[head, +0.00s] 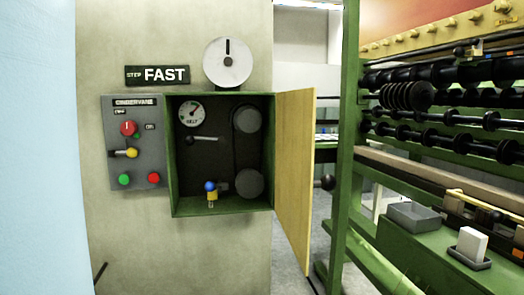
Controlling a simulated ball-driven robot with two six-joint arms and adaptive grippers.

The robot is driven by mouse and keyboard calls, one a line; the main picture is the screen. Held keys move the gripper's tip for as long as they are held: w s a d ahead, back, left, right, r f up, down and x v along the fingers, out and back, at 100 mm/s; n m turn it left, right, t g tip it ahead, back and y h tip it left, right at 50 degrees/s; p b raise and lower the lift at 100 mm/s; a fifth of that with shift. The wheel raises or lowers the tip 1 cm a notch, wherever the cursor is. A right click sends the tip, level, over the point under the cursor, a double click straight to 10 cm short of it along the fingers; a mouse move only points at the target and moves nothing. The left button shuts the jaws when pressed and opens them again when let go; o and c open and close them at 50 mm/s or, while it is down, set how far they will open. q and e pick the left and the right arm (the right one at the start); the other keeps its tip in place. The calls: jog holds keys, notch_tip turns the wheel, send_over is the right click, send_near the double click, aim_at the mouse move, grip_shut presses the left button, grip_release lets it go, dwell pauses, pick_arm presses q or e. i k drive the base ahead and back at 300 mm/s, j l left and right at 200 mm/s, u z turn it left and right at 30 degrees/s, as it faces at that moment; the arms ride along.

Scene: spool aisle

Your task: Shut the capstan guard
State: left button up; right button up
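The capstan guard looks to be the yellow door (294,180) on the right side of an open green box (222,209) on the pale wall. The door stands wide open, swung out toward me, so the inside of the box shows. A dark round knob (325,182) shows just right of the door, apparently on its outer face. Inside the box are a round gauge (191,112), a dark lever (203,139), two dark round wheels (247,120) and a blue-topped yellow valve (211,191). Neither of my grippers is in view.
A grey control panel (138,165) with knob, lever and buttons is left of the box. A green spool rack (343,150) stands close right of the door, with trays (414,216).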

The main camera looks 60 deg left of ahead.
aim_at(296, 109)
jog(key=u, duration=2.15)
